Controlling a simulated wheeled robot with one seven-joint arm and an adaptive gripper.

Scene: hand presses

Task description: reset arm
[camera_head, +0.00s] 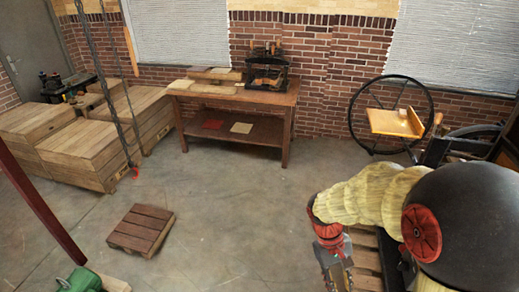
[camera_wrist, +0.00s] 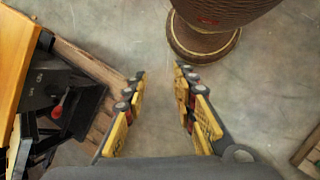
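My gripper (camera_wrist: 160,80) is open in the wrist view. Its two yellow-padded fingers stand wide apart, with only bare grey floor between them. In the head view my gripper (camera_head: 336,272) hangs at the lower right, at the end of my pale-sleeved arm, and points downward. It holds nothing that I can see. The exact finger tips are hard to make out in the head view.
A wooden table (camera_head: 288,98) bearing a small black press (camera_head: 268,72) stands by the back wall. Wooden crates (camera_head: 90,150) stand left. A spoked wheel (camera_head: 354,112) and yellow board (camera_head: 395,122) stand right. A low pallet (camera_head: 141,230) lies on the otherwise mostly clear central floor.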

